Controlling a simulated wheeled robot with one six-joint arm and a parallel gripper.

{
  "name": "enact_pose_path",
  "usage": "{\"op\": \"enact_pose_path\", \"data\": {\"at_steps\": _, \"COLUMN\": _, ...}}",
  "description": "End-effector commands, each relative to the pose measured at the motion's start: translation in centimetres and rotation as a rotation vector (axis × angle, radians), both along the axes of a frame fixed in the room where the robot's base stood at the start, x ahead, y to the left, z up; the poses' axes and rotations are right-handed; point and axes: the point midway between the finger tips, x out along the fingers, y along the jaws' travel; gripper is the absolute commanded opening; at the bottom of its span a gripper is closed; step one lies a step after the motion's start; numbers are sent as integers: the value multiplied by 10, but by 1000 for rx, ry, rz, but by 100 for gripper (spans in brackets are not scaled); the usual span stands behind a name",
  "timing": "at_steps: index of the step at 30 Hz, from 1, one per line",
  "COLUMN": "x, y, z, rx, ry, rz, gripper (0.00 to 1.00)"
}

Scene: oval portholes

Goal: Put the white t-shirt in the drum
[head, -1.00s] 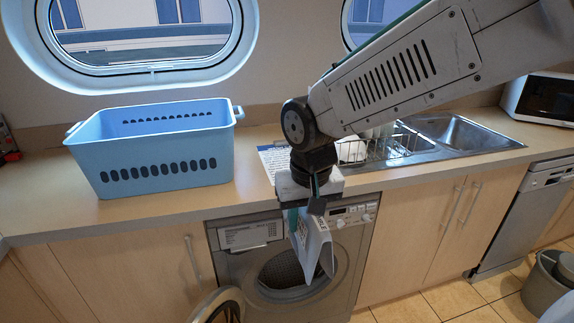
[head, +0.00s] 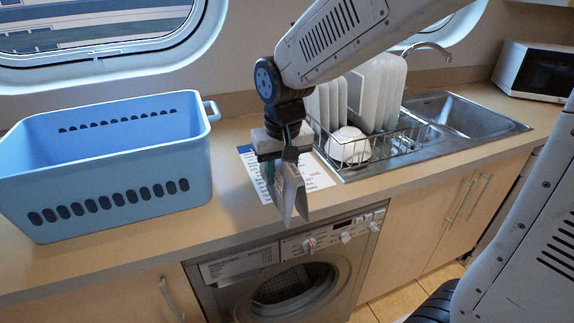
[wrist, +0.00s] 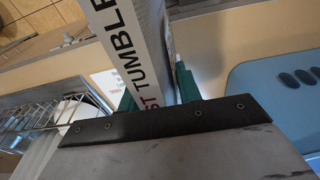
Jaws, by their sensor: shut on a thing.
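A blue basket (head: 105,195) stands on the counter (head: 232,213) to the left. A printed sheet (head: 313,178) lies behind my gripper. A rack (head: 362,149) with white dishes and a sink (head: 470,115) are to the right, with a microwave (head: 533,70) beyond.

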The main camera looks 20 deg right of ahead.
Motion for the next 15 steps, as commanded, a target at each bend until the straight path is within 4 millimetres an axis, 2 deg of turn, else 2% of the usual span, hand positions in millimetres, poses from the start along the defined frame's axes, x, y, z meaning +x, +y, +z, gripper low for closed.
{"op": "enact_pose_path", "data": {"at_steps": 3, "x": 30, "y": -17, "z": -4, "rx": 0, "ry": 2, "rz": -5, "gripper": 4}}
{"op": "enact_pose_path", "data": {"at_steps": 9, "x": 70, "y": -41, "z": -8, "rx": 1, "ry": 2, "rz": -5, "gripper": 4}}
{"op": "enact_pose_path", "data": {"at_steps": 15, "x": 87, "y": -51, "z": -9, "rx": 0, "ry": 0, "rz": -4, "gripper": 4}}
